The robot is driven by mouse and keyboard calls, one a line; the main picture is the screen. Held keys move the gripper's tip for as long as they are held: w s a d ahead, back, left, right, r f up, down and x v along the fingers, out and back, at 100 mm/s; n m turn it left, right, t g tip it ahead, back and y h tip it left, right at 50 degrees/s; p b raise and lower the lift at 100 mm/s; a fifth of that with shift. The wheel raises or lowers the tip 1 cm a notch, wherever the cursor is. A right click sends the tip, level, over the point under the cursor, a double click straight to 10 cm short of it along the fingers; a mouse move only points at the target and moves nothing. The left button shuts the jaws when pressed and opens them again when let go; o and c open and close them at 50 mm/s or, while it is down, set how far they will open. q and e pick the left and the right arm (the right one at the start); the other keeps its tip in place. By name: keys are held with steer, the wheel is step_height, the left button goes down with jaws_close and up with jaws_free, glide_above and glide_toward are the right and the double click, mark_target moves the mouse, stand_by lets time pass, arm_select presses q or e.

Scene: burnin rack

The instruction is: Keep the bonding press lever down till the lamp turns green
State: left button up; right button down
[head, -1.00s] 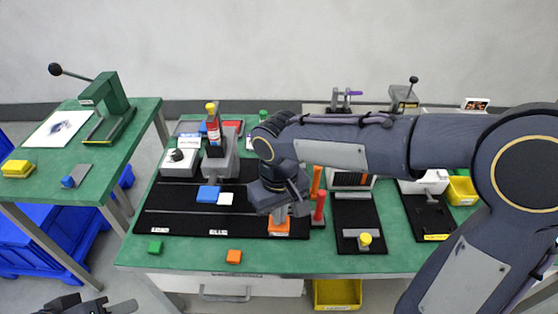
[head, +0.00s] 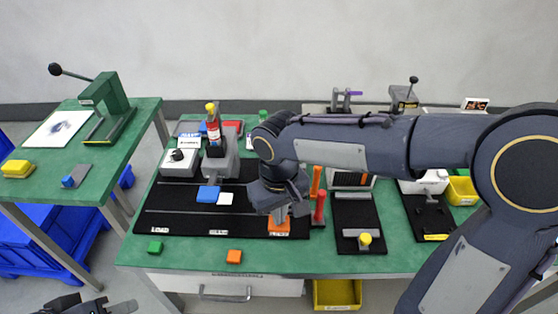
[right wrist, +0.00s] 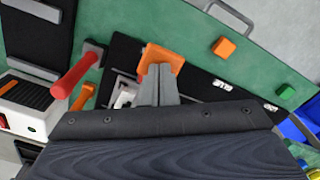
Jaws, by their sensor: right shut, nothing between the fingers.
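My right gripper (head: 281,214) is shut and empty, pointing down at an orange piece (head: 277,229) on the black mat. In the right wrist view its closed fingertips (right wrist: 158,72) overlap the orange piece (right wrist: 170,52); whether they touch it I cannot tell. A red upright handle (head: 320,207) and an orange one (head: 316,181) stand just right of the gripper. A green press (head: 112,100) with a black-knobbed lever (head: 56,69) stands on the left table, lever raised. No lit lamp is clear, and which device is the bonding press is unclear. My left gripper (head: 122,306) shows partly at the bottom left.
A white box with a black ribbed top (right wrist: 25,98) carries a red spot and a small green spot. Green (head: 155,247) and orange (head: 234,257) blocks lie by the front edge. My right arm covers the back middle.

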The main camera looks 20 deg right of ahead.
steer(key=shift+s, duration=0.1)
stand_by(0.3)
step_height(320, 180, up, 9)
steer(key=w+p, duration=0.1)
steer(key=p, duration=0.7)
steer(key=shift+w+d+r+p, duration=0.15)
steer(key=shift+p, duration=0.2)
step_height(320, 180, up, 13)
steer(key=w+p, duration=0.1)
steer(key=p, duration=1)
steer(key=shift+d, duration=0.2)
stand_by(0.5)
steer(key=s+d+f+m+t+y+b, duration=0.1)
steer(key=s+d, duration=0.3)
steer(key=s, duration=0.4)
steer(key=s+d+f+m+t+y+b, duration=0.2)
steer(key=s+d+f+m+t, duration=0.1)
steer(key=s, duration=0.5)
steer(key=shift+d+m+t+y, duration=0.35)
steer(key=shift+d+t, duration=0.45)
steer(key=shift+d, duration=0.3)
